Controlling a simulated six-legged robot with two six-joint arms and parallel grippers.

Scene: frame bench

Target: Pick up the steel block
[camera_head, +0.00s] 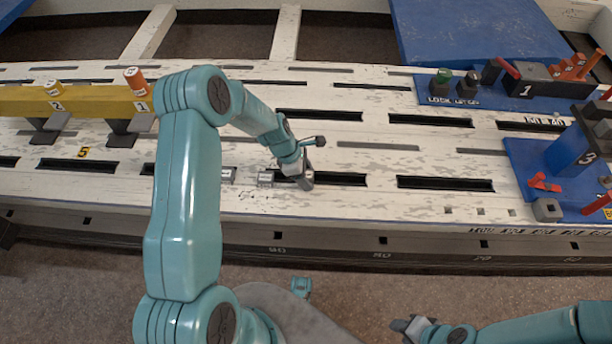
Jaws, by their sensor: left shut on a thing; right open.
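My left gripper (301,176) is over the bench slot near the front edge, shut on a small grey piece that looks like the steel block. The fingers and the piece are hard to tell apart, and its lower side is hidden. My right gripper (411,327) is low at the bottom, open and empty, off the bench front.
A yellow beam (75,98) on dark feet is at left. A blue board (510,100) with clamps is at back right.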

